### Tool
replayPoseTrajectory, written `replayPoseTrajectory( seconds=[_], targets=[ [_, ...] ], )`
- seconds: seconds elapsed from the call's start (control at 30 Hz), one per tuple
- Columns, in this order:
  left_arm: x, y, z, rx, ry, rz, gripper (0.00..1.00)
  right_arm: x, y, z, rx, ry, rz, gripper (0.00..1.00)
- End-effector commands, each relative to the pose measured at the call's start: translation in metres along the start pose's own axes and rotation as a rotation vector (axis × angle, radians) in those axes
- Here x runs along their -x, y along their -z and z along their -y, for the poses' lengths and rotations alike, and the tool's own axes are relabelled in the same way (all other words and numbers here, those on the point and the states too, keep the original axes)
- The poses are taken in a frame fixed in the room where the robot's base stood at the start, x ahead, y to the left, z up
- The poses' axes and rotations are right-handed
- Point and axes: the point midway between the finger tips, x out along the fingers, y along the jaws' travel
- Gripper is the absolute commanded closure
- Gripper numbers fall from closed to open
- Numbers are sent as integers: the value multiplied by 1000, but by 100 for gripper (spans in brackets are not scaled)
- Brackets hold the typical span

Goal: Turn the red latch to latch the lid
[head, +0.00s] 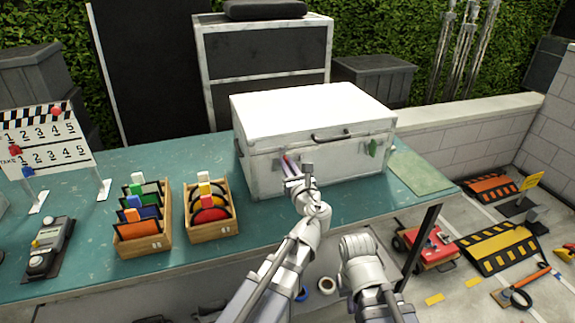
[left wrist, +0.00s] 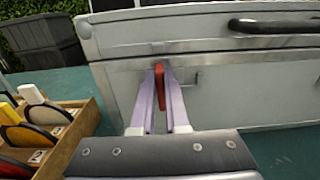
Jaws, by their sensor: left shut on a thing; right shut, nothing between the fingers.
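The white case (head: 330,165) stands on the teal table with its lid (head: 305,105) down. The red latch (left wrist: 160,84) is on the case front, at the left, and stands about upright across the seam in the left wrist view. My left gripper (left wrist: 160,82) has its two pale purple fingers shut on the red latch, one on each side. In the head view the left gripper (head: 289,163) reaches the case front and mostly covers the latch. A green latch (head: 373,149) is at the right of the case front. My right arm shows low in the head view, but its fingers do not.
A dark handle (head: 332,134) is on the case front between the latches. Two wooden boxes (head: 142,247) (head: 213,228) of coloured discs and cards stand left of the case. A clapperboard (head: 45,145) is at far left. The table right of the case holds a green mat (head: 420,172).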

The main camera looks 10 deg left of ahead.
Motion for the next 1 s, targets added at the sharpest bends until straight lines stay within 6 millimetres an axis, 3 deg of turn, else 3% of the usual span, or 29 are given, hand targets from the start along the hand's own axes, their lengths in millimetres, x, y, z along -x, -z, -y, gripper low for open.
replayPoseTrajectory(
  seconds=[0.27,1.0],
  targets=[
    [0,0,-2,126,0,0,100,0,0,0,0,0,0,100],
    [1,6,-11,817,0,-1,100,-6,0,0,0,0,0,100]
  ],
)
